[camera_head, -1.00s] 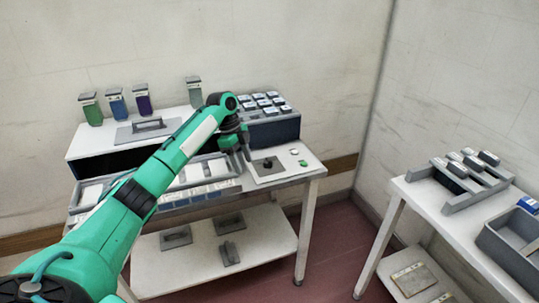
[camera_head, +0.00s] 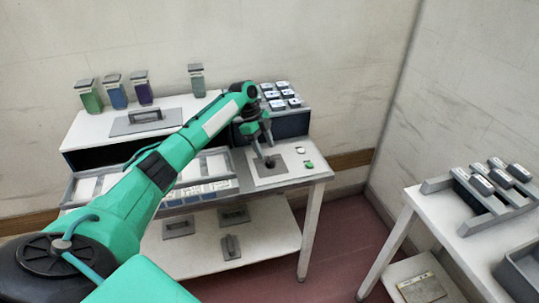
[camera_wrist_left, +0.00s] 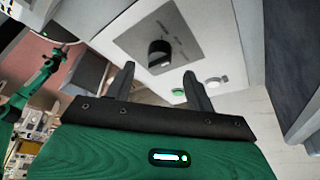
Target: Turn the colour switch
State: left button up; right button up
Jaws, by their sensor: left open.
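The colour switch is a black knob (camera_head: 270,162) on a grey plate at the right end of the white bench. In the left wrist view the knob (camera_wrist_left: 160,53) stands on its dark grey plate (camera_wrist_left: 158,38), just beyond and between the fingertips. My left gripper (camera_head: 262,148) is close to the knob, pointing down at the plate. In the left wrist view its two fingers (camera_wrist_left: 160,73) are spread apart with nothing between them, and I see no contact with the knob. My right gripper is not in view.
A green button (camera_head: 308,165) and a white button (camera_head: 300,150) sit right of the switch plate. A dark rack of white-topped blocks (camera_head: 283,125) stands behind it. Several coloured jars (camera_head: 115,95) stand at the back left. A second table (camera_head: 440,225) is at the right.

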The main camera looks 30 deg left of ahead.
aim_at(269, 158)
pick_arm(q)
jog(key=shift+p+x, duration=0.3)
jog(key=shift+x, duration=2.05)
jog(key=shift+s, duration=0.1)
jog(key=c, duration=1)
